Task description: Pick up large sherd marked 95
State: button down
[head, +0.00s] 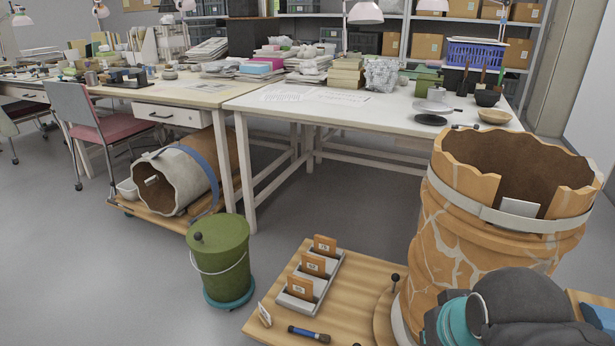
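Three orange sherds stand upright in a grey slotted rack (324,286) on a wooden board. They are the back sherd (325,244), the middle sherd (313,263) and the front sherd (299,287). Each bears a small white label. The front label may read 95, but the numbers are too small to be sure. A large orange vessel (450,226) with a jagged rim, pale seams and a grey band stands to the right of the rack. A white label shows inside its rim gap. My arm covers part of the vessel's lower right. My gripper is not in view.
Behind are a white table (330,110) and a low trolley with a banded vessel (165,182). Grey floor between is clear.

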aim_at(299, 287)
jog(key=z, duration=2.45)
jog(key=k, duration=1.5)
jog(key=u, duration=2.25)
